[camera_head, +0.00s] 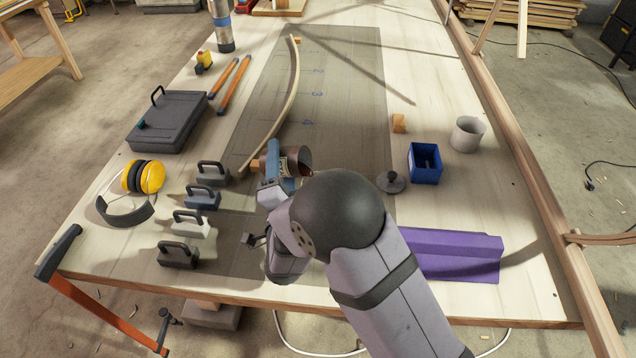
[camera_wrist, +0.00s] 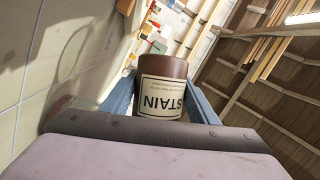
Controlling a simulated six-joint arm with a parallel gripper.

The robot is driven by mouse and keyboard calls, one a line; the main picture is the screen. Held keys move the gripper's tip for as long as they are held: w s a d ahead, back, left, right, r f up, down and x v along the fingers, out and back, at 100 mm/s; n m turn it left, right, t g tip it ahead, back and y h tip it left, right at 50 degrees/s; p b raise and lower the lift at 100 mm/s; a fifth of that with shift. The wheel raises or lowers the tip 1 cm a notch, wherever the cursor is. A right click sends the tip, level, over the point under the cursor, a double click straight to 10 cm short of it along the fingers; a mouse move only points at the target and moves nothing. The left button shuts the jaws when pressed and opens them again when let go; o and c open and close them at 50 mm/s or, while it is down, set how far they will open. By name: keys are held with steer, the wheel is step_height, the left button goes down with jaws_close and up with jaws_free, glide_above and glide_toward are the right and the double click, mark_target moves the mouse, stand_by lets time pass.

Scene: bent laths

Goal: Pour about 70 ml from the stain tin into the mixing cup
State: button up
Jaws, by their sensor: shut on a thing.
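The stain tin (camera_head: 301,158) is a brown can with a cream label, held above the board and tilted in the camera_head view, its dark mouth facing right. My gripper (camera_head: 282,167) has its blue fingers shut on it. In the camera_wrist view the tin (camera_wrist: 163,68) sits between both fingers, with the word STAIN upside down. Its contents cannot be seen. The mixing cup appears to be the pale grey cup (camera_head: 467,135) standing upright on the right side of the table, well apart from the tin. Its inside is mostly hidden.
A blue box (camera_head: 424,163), a small wooden block (camera_head: 399,123) and a dark round knobbed weight (camera_head: 391,181) stand between tin and cup. A bent lath (camera_head: 291,95) lies behind the tin.

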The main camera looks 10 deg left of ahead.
mark_target(282, 162)
steer(key=shift+d+r, duration=0.15)
steer(key=shift+r, duration=0.35)
steer(key=shift+d+r+m, duration=0.1)
steer(key=shift+r+m, duration=0.15)
steer(key=shift+m, duration=0.15)
steer(key=shift+r, duration=0.1)
steer(key=shift+r+t, duration=0.15)
steer(key=shift+t, duration=0.15)
steer(key=shift+r, duration=0.3)
steer(key=shift+r+m, duration=0.2)
steer(key=shift+m, duration=0.1)
